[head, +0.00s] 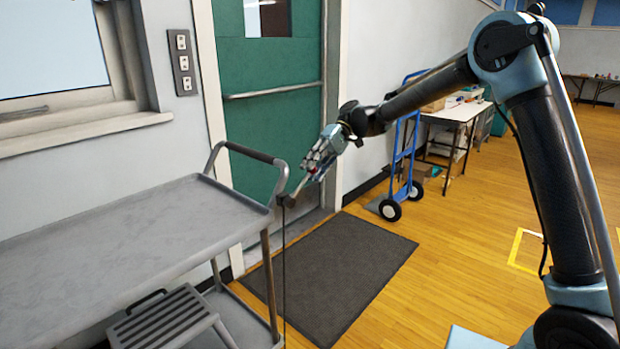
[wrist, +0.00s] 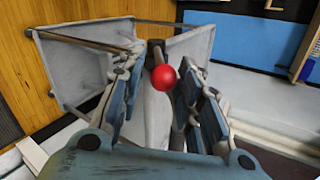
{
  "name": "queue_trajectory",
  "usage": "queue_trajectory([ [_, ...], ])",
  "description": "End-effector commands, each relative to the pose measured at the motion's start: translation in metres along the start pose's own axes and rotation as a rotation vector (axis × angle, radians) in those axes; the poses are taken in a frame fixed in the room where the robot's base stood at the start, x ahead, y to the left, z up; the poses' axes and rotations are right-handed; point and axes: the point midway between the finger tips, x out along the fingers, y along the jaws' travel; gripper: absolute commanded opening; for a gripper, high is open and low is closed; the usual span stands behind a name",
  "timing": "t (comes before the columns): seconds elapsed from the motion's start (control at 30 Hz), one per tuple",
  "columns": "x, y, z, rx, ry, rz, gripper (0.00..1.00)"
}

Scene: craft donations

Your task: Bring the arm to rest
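My gripper (head: 317,165) is at the end of my outstretched arm, in front of the green door and just right of the grey cart's handle. In the wrist view its blue-grey fingers (wrist: 160,85) stand on either side of a red ball (wrist: 165,77). A pale, narrow shape (wrist: 156,115) also lies between the fingers. In the head view a pale stick-like part (head: 298,188) with a dark end reaches down and left from the fingers. I cannot tell whether the fingers grip it or the ball.
The grey cart (head: 120,245) fills the lower left, with a step stool (head: 165,318) under its top. A dark mat (head: 335,275) lies before the green door (head: 265,120). A blue hand truck (head: 402,160) and a white table (head: 455,113) stand farther back. Wooden floor is open at right.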

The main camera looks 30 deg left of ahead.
Motion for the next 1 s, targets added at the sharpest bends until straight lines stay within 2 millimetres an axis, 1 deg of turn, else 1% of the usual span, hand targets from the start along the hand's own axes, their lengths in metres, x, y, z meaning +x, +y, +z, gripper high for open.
queue_trajectory([
  [0.03, -0.006, 0.000, 0.000, 0.000, 0.000, 0.000, 0.32],
  [0.1, -0.012, 0.000, 0.000, 0.000, 0.000, 0.000, 0.32],
  [0.23, -0.019, 0.001, 0.000, -0.001, 0.000, 0.000, 0.32],
  [0.77, -0.019, 0.000, 0.000, 0.000, 0.000, 0.000, 0.32],
  [0.87, -0.023, 0.001, 0.003, 0.005, 0.008, 0.004, 0.32],
  [1.0, -0.038, 0.005, 0.019, 0.029, 0.044, 0.022, 0.32],
])
